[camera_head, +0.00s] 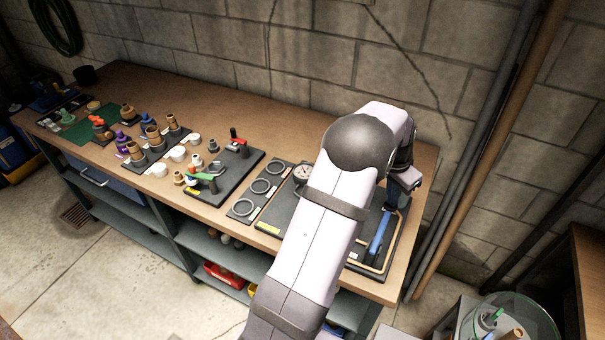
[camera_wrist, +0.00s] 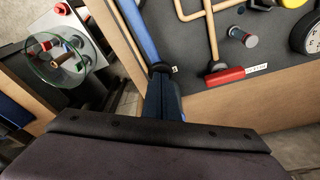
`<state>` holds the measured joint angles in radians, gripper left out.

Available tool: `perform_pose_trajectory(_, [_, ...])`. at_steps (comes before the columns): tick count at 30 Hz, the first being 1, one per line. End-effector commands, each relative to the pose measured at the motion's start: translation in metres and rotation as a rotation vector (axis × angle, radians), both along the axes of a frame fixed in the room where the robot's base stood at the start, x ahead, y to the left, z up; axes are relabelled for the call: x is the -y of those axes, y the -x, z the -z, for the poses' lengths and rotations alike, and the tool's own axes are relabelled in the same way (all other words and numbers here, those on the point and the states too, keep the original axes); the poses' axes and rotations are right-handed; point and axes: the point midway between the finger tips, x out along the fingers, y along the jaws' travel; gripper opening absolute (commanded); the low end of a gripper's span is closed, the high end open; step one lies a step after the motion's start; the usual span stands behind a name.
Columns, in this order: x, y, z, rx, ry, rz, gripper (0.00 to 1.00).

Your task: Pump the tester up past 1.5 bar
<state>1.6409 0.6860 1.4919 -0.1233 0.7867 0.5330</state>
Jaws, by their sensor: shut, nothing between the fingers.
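The tester is a dark board (camera_head: 352,258) with copper pipes at the right end of the bench. Its round white-faced gauge (camera_head: 304,174) shows beside my arm; it is cut off at the right edge of the wrist view (camera_wrist: 309,36), and its reading is not legible. A long blue lever (camera_head: 380,236) lies along the board's right side; in the wrist view (camera_wrist: 137,28) it ends at a black fitting. My gripper (camera_head: 396,204) is shut and empty near the lever's far end. Its dark blue fingers (camera_wrist: 162,80) overlap that end in view; I cannot tell if they touch.
A red-handled valve (camera_wrist: 225,76) with a label sits on the board near the fingers. A board with several rings (camera_head: 243,208) and several fittings lie to the left. A glass bowl (camera_head: 505,320) stands lower right. The block wall (camera_head: 330,50) is behind the bench.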

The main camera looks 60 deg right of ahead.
Motion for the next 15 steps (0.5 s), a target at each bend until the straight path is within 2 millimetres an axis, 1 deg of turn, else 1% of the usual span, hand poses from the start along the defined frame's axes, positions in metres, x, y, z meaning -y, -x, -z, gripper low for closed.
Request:
perform_pose_trajectory(1, [-0.001,0.0,0.005,0.0,-0.004,0.0,0.0])
perform_pose_trajectory(12, [-0.001,0.0,0.02,0.001,-0.003,0.0,0.0])
perform_pose_trajectory(15, [-0.001,0.0,0.019,0.0,-0.002,0.0,0.0])
